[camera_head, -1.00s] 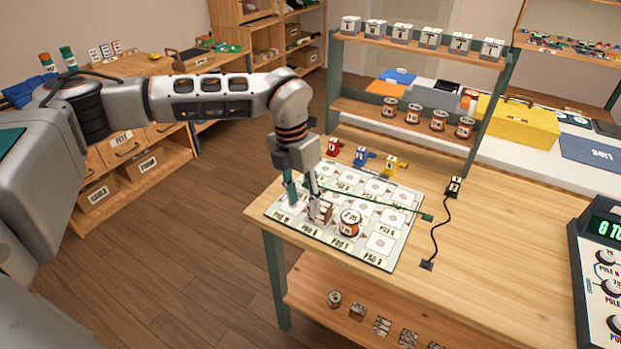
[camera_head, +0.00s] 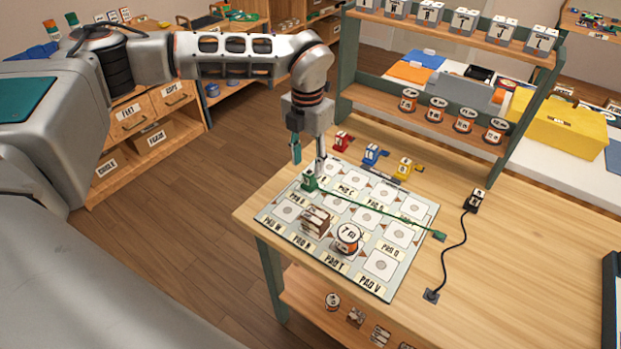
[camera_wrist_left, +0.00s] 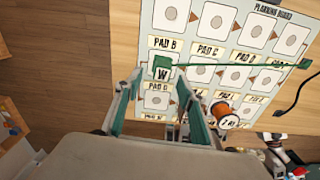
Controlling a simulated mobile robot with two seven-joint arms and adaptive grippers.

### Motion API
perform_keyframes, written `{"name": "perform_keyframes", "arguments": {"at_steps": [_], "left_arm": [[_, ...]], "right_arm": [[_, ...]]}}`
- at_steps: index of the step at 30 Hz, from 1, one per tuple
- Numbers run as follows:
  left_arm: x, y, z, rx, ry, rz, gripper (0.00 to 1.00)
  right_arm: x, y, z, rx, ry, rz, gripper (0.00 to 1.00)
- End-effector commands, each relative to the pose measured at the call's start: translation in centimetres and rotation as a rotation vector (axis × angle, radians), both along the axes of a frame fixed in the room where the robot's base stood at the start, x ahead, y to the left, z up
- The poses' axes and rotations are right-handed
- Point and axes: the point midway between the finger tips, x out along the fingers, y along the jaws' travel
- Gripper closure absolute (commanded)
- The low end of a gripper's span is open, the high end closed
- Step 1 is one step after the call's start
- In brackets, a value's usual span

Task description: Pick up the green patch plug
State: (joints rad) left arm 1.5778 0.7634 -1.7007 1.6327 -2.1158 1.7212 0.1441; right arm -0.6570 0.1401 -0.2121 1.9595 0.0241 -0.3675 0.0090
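The green patch plug (camera_head: 309,182) is a small green block standing on the pad board (camera_head: 385,285). Its green cable runs right across the board to a green end (camera_head: 439,236). In the left wrist view the plug (camera_wrist_left: 162,63) shows a white W label. My left gripper (camera_head: 308,157) is open and empty, fingers pointing down, just above and around the plug's position. In the wrist view the left gripper (camera_wrist_left: 161,82) has one finger on each side of the plug, with gaps; whether they are level with it I cannot tell. My right gripper is not in view.
A brown block (camera_head: 316,220) and an orange-banded cylinder (camera_head: 347,239) stand on nearby front pads. Red (camera_head: 341,141), blue (camera_head: 371,154) and yellow (camera_head: 403,167) plugs stand behind the board. A black plug (camera_head: 476,199) with a cord is to the right. A shelf rack rises at the back.

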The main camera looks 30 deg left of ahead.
Motion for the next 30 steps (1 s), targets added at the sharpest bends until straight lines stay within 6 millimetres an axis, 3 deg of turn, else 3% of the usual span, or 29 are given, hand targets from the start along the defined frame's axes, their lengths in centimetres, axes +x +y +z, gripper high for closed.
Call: {"name": "perform_keyframes", "arguments": {"at_steps": [12,19,24,30], "left_arm": [[0.3,-0.4,-4.9,0.0,0.001,0.0,0.6],[0.4,-0.4,-5.1,0.0,-0.001,0.0,0.6],[0.3,-0.4,-5.1,0.0,-0.001,0.0,1.0],[0.3,-0.4,-5.0,0.0,-0.001,0.0,1.0]], "right_arm": [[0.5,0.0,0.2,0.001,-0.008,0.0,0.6],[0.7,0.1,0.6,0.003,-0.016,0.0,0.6],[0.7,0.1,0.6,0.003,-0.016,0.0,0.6],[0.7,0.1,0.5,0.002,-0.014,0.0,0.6]]}}
